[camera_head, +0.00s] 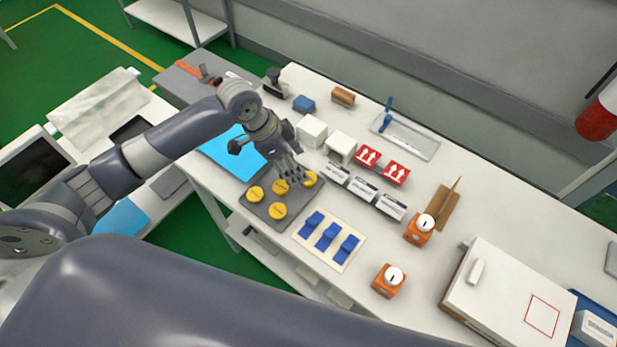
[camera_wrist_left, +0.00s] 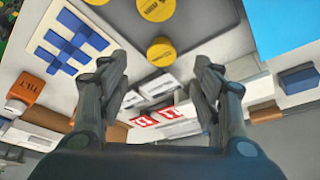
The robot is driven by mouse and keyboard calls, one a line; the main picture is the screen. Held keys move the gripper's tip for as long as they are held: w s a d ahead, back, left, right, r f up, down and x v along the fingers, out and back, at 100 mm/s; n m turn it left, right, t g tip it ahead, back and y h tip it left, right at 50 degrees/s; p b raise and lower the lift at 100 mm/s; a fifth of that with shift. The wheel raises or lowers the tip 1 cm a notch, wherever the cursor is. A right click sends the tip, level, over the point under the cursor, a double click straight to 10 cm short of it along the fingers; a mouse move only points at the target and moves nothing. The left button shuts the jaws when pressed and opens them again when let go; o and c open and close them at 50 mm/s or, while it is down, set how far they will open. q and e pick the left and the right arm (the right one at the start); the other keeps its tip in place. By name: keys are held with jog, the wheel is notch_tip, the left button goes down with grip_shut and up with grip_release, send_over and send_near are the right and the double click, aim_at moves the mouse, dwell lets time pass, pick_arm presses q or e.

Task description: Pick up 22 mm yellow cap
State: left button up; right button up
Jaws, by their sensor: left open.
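Several round yellow caps sit on a dark grey tray (camera_head: 251,208) in the head view. One cap (camera_head: 310,178) is at the tray's right corner, by the white boxes. The others are a left cap (camera_head: 256,193), a middle cap (camera_head: 281,186) and a front cap (camera_head: 278,210). My left gripper (camera_head: 292,177) is open and empty over the tray, its fingers partly covering the middle cap. In the left wrist view, a cap (camera_wrist_left: 161,52) lies between and beyond the spread fingertips (camera_wrist_left: 160,68). My right gripper is out of view.
A white board with blue pieces (camera_head: 327,240) lies right of the tray. Small white boxes (camera_head: 363,188) and red-marked boxes (camera_head: 396,173) stand behind. A blue sheet (camera_head: 228,157) lies to the left. Orange containers (camera_head: 388,281) are further right.

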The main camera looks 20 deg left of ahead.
pick_arm(q)
jog(key=shift+x, duration=1.05)
jog(key=shift+w+d+f+p, duration=0.15)
jog(key=shift+d+f+p, duration=0.1)
jog(key=shift+f+p, duration=0.15)
jog(key=p+x, duration=0.1)
jog(key=x, duration=0.2)
jog(key=shift+w+d+f, duration=0.1)
jog(key=shift+w+f, duration=0.05)
jog(key=shift+f, duration=0.15)
jog(key=shift+w+d+f, duration=0.1)
jog(key=shift+f, duration=0.35)
jog(key=c, duration=0.9)
